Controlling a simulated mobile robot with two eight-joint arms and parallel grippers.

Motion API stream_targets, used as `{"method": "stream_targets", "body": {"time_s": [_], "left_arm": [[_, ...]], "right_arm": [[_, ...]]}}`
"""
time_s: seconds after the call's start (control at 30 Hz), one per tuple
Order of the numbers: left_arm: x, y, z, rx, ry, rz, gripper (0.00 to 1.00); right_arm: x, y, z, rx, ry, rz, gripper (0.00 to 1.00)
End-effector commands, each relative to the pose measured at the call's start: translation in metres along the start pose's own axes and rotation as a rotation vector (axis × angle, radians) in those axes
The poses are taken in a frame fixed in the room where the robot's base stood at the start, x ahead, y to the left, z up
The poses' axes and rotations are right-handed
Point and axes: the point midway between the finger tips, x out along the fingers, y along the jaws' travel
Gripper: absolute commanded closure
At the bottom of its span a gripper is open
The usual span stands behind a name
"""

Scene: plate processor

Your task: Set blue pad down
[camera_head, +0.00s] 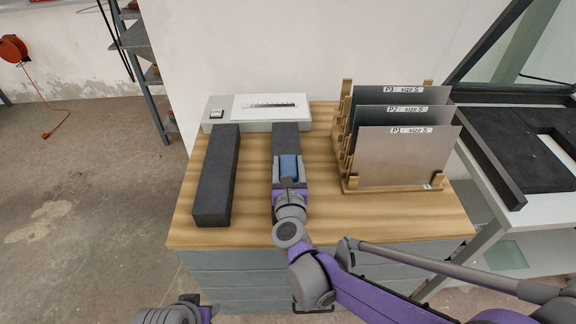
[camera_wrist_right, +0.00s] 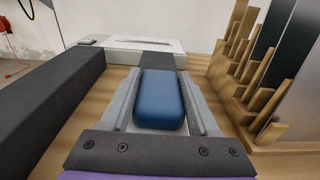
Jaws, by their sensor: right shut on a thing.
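The blue pad (camera_head: 289,166) is between the fingers of my right gripper (camera_head: 288,160), over the right-hand dark bar (camera_head: 286,136) on the wooden tabletop. In the right wrist view the blue pad (camera_wrist_right: 161,98) lies lengthwise between the two grey fingers of my right gripper (camera_wrist_right: 161,78), which is shut on it. The far end of the dark bar (camera_wrist_right: 160,60) shows just past the pad. The pad's underside is hidden, so I cannot tell whether it touches the bar.
A long dark block (camera_head: 216,178) lies on the wooden tabletop (camera_head: 252,205) to the left. A white device (camera_head: 232,107) stands at the back. A wooden rack (camera_head: 385,188) holding several grey plates (camera_head: 400,155) stands on the right. Bare wood separates the two dark bars.

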Motion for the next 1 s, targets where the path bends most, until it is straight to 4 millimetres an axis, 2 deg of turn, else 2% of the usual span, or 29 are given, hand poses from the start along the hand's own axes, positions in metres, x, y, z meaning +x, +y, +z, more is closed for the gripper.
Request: {"method": "stream_targets", "body": {"time_s": [0.33, 0.37, 0.5, 0.87, 1.0], "left_arm": [[0.003, 0.000, 0.001, 0.000, -0.001, 0.000, 0.50], [0.002, 0.000, 0.001, 0.000, -0.001, 0.000, 0.50], [0.002, 0.000, 0.001, 0.000, -0.001, 0.000, 0.50], [-0.002, 0.000, -0.001, 0.000, 0.001, 0.000, 0.50], [-0.002, 0.000, -0.001, 0.000, 0.001, 0.000, 0.50]], "right_arm": [[0.000, 0.000, -0.004, 0.000, 0.000, 0.000, 0.96], [0.000, 0.000, -0.003, 0.000, 0.000, 0.000, 0.32], [0.000, 0.000, -0.003, 0.000, 0.000, 0.000, 0.08], [-0.001, 0.000, 0.003, 0.000, -0.001, 0.000, 0.08], [-0.021, 0.001, 0.001, 0.002, -0.001, 0.002, 0.08]]}}
